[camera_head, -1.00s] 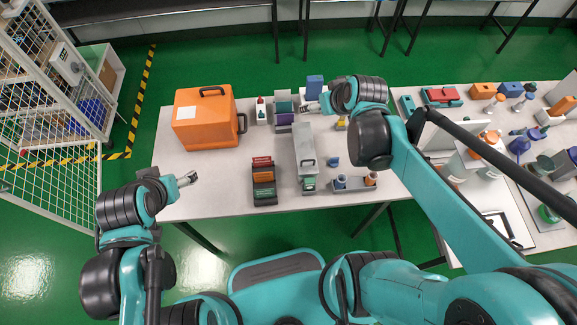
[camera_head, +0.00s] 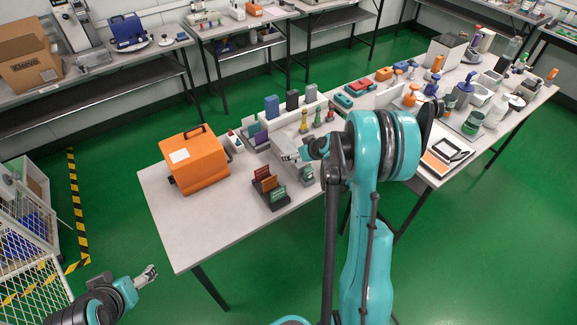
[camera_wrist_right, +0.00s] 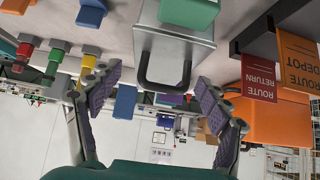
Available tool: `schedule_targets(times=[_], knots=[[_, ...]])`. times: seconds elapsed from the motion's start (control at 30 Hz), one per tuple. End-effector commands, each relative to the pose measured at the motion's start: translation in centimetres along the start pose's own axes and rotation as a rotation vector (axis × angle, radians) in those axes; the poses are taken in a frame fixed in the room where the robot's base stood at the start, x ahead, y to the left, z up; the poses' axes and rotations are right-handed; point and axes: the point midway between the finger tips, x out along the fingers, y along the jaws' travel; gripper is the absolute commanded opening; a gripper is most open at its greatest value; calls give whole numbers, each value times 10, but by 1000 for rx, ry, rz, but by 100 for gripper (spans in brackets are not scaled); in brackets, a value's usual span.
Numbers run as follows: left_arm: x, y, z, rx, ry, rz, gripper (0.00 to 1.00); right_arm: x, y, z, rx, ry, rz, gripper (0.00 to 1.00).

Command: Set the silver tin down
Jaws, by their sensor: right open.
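The silver tin (camera_head: 284,145) is a pale metal box on the worktable, beside my right gripper in the head view. In the right wrist view the tin (camera_wrist_right: 172,48) has a dark loop handle (camera_wrist_right: 166,80) that reaches toward my jaws. My right gripper (camera_wrist_right: 158,88) is open, its two purple-padded fingers apart on either side of the handle, with no contact visible. The gripper (camera_head: 304,154) is partly hidden by my arm in the head view. My left gripper (camera_head: 149,274) is off the table's left side, too small to read its jaws.
An orange case (camera_head: 194,160) stands left on the table (camera_head: 190,232). A dark rack (camera_head: 268,188) with coloured route cards stands near the front edge. Blue and grey blocks and coloured testers (camera_head: 304,122) stand behind the tin. The table's front left is clear.

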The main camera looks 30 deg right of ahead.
Motion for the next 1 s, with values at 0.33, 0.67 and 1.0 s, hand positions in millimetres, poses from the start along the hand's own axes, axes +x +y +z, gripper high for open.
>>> schedule_targets(times=[0.33,0.67,1.0], knots=[[19,0,13,0,0,0,74,43,-2,6,-1,-1,-2,78],[25,0,18,0,0,0,74,66,-2,4,0,-1,0,78],[24,0,18,0,0,0,74,65,-2,4,0,-1,0,12]])
